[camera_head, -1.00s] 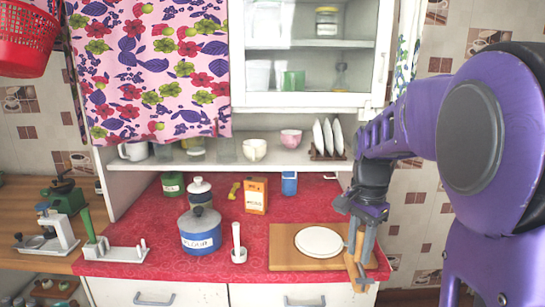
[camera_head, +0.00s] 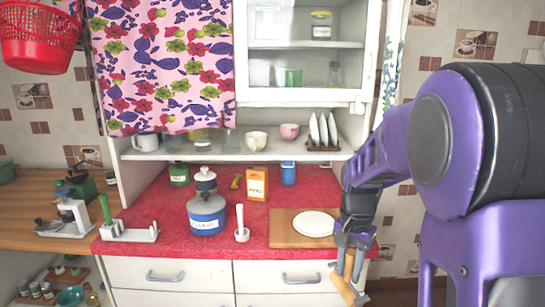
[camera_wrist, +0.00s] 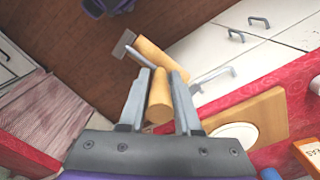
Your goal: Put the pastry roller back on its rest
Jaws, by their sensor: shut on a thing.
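My gripper (camera_head: 352,254) is at the right front of the red counter, pointing down. It is shut on the pastry roller (camera_head: 341,287), which has wooden parts and hangs by the counter's front edge. In the wrist view the roller (camera_wrist: 158,96) has one wooden part between the fingers (camera_wrist: 161,84), with a thin metal rod and a second wooden part beyond them. A white stand (camera_head: 142,236) with an upright green-handled tool sits at the counter's left front; it may be the rest, but I cannot tell.
A wooden board (camera_head: 283,238) with a white plate (camera_head: 313,223) lies beside my gripper. A blue pot (camera_head: 207,216), a white mortar with pestle (camera_head: 241,236) and an orange box (camera_head: 257,184) stand further left. White drawers (camera_head: 175,275) are below.

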